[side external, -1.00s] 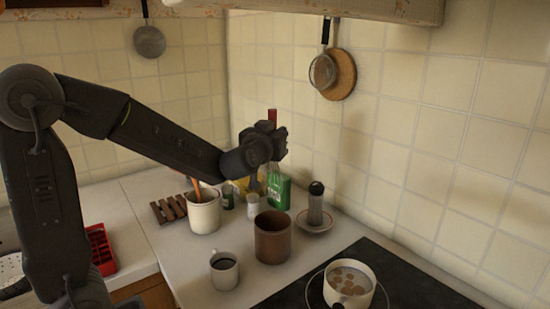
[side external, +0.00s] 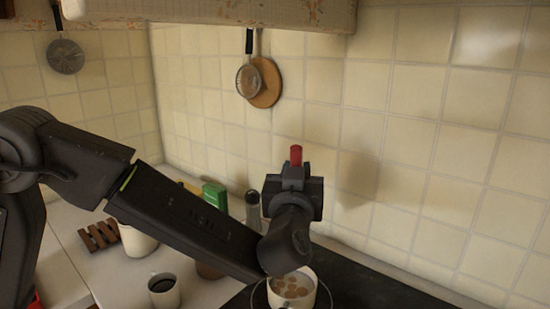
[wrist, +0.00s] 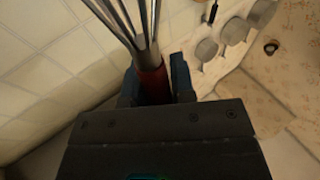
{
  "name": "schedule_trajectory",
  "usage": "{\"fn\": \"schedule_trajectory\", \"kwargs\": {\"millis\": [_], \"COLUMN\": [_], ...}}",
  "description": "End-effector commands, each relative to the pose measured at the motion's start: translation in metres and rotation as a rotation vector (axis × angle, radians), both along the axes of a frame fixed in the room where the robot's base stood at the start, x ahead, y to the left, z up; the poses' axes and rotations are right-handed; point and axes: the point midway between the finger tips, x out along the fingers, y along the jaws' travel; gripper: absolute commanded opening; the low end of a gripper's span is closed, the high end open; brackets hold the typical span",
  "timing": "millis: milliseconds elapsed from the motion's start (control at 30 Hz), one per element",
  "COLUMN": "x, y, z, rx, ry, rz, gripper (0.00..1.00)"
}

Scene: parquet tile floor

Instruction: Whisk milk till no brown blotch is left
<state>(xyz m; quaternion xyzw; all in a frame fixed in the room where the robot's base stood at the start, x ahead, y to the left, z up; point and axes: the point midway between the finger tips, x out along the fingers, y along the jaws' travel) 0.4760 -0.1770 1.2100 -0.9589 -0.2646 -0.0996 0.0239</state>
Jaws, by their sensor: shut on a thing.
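My gripper (side external: 293,190) is shut on the red handle (side external: 296,156) of a whisk. In the wrist view the whisk's wires (wrist: 122,18) spread out beyond the gripper (wrist: 155,82). Whether the whisk touches the milk cannot be seen.
A mug of dark liquid (side external: 164,291) stands at the counter front. The tiled wall is close behind. The dark hob (side external: 370,290) is clear on the right.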

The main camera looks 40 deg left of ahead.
Motion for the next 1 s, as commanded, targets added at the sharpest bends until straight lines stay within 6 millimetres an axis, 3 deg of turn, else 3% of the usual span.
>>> {"fn": "schedule_trajectory", "kwargs": {"millis": [33, 200, 567, 1000], "x": [0.001, 0.001, -0.002, -0.008], "y": [0.003, 0.004, 0.002, -0.001], "z": [-0.013, -0.037, -0.059, -0.1], "rx": [0.005, 0.004, 0.002, 0.003], "ry": [0.01, 0.009, 0.007, 0.008], "rz": [0.006, 0.005, 0.003, 0.003], "gripper": [0.0, 0.0, 0.0, 0.0]}}
